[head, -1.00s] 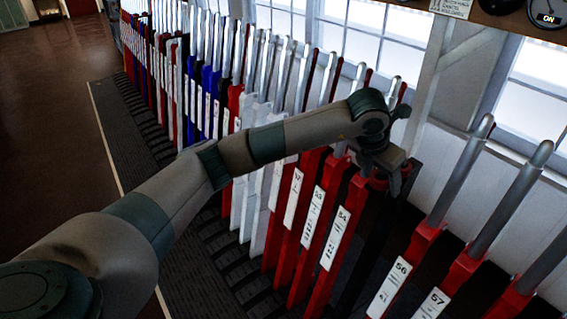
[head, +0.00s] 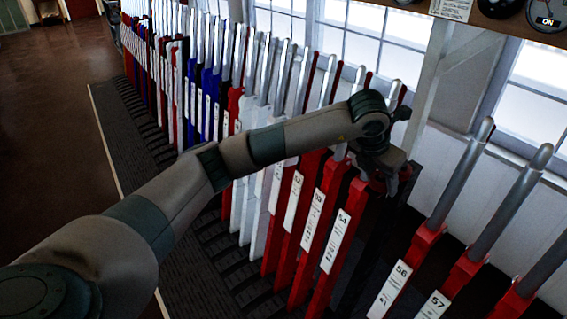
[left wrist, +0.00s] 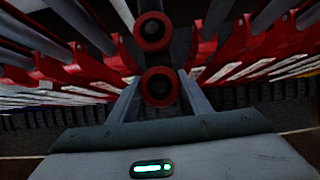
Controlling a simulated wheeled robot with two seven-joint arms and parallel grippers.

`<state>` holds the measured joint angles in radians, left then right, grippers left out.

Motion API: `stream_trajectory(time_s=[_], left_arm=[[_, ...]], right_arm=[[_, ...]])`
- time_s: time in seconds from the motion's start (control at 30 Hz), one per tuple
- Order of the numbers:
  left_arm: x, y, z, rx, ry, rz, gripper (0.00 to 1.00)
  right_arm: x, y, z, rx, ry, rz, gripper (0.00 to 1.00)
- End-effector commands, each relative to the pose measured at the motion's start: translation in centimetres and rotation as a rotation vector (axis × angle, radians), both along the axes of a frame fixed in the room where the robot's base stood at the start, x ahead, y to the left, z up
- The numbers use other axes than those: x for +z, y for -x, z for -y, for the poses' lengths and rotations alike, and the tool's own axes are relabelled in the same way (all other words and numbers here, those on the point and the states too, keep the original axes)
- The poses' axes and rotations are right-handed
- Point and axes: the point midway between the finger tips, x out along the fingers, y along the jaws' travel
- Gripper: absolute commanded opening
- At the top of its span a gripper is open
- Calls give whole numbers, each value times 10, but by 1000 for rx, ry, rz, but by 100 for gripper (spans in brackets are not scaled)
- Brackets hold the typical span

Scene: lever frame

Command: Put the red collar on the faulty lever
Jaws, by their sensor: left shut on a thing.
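My left gripper (head: 380,180) points down among the lever tops, close to lever 54 (head: 335,240) and a dark lever (head: 372,255) to its right. It is shut on the red collar (head: 376,186), which is mostly hidden by the gripper in the head view. In the left wrist view a red ring (left wrist: 159,71) lies between the fingers (left wrist: 160,88), and a second red ring (left wrist: 152,18) with a grey centre is just beyond it. I cannot tell whether the held collar is around a lever. No mark of a fault is readable. My right gripper is not in view.
Red levers 56 (head: 390,290) and 57 (head: 437,303) stand to the right, with grey handles. A long row of white, blue and red levers (head: 205,95) runs to the back left. An instrument shelf (head: 490,18) is at top right. Open floor (head: 50,110) lies left.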

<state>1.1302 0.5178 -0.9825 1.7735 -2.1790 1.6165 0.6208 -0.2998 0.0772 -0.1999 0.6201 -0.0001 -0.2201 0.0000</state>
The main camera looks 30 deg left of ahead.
Motion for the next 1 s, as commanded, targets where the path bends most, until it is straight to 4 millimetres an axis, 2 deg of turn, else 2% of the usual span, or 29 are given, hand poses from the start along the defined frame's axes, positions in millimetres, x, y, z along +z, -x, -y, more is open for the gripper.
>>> stream_trajectory(time_s=[1.0], left_arm=[[69,0,0,0,0,1,25]], right_arm=[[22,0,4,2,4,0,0]])
